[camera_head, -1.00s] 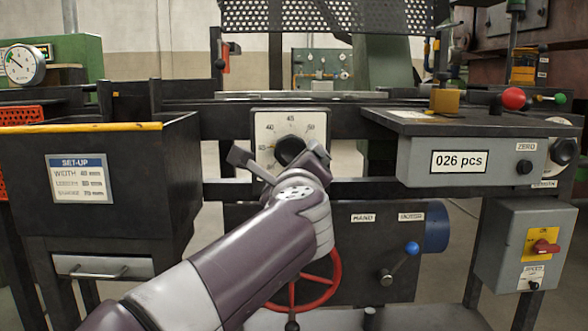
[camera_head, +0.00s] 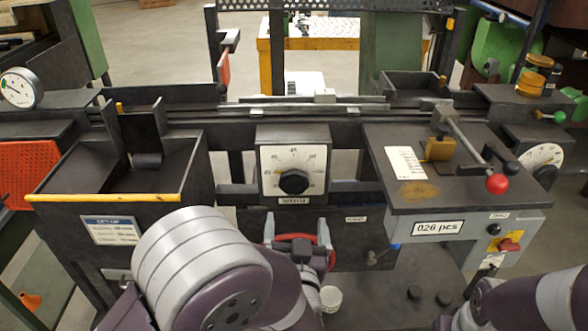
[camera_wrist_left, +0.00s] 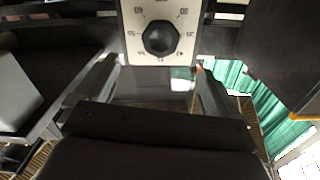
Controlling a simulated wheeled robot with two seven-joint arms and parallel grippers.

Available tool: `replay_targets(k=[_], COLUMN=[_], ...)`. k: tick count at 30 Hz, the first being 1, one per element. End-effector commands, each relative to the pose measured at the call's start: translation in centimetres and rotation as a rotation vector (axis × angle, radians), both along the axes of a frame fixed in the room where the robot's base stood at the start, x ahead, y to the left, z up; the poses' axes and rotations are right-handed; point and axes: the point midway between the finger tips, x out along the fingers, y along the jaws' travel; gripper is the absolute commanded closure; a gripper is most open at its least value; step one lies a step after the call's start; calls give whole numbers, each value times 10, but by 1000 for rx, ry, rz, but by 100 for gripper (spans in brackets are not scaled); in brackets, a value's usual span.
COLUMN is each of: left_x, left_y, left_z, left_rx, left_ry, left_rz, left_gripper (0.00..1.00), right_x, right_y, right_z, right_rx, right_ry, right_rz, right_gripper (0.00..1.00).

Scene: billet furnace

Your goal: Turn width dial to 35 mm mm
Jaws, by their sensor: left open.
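The width dial is a black knob (camera_head: 293,182) on a white square scale plate (camera_head: 312,158), with a small label below it. In the left wrist view the knob (camera_wrist_left: 160,38) and its plate are at the top centre. The scale figures are small and I cannot tell the exact setting. My left gripper (camera_head: 300,240) is open and empty, below and in front of the dial, apart from it. In the left wrist view its two fingers (camera_wrist_left: 152,80) stand wide apart below the knob. My right gripper is out of view; part of my right arm shows at bottom right.
A set-up card (camera_head: 111,230) is on the dark bin at left. A counter reading 026 pcs (camera_head: 438,228) and a red-knobbed lever (camera_head: 497,184) are at right. Another dial (camera_head: 541,157) is farther right. A red handwheel (camera_head: 328,254) is partly hidden behind my left gripper.

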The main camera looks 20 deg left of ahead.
Motion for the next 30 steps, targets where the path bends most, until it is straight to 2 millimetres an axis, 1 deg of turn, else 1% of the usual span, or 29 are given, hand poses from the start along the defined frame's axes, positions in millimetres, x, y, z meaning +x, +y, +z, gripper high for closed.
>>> replay_targets(k=[2, 5, 12, 15, 18, 23, 30], left_x=[4, 19, 78, 97, 111, 121, 122], left_y=[2, 7, 25, 29, 33, 35, 35], left_z=[0, 0, 0, 0, 0, 1, 1], left_rx=[40, 45, 41, 40, 40, 40, 39], left_ry=[11, 11, 12, 11, 12, 12, 11], left_rz=[4, 8, 9, 7, 6, 4, 4], left_gripper=[4, 4, 4, 4, 4, 4, 4], right_x=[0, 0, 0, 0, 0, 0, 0], right_y=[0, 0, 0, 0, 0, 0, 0], right_z=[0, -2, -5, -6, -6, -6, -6], right_rx=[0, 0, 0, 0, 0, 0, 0], right_ry=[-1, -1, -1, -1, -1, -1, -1], right_rz=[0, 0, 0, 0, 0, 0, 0], right_gripper=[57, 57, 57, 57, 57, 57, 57])
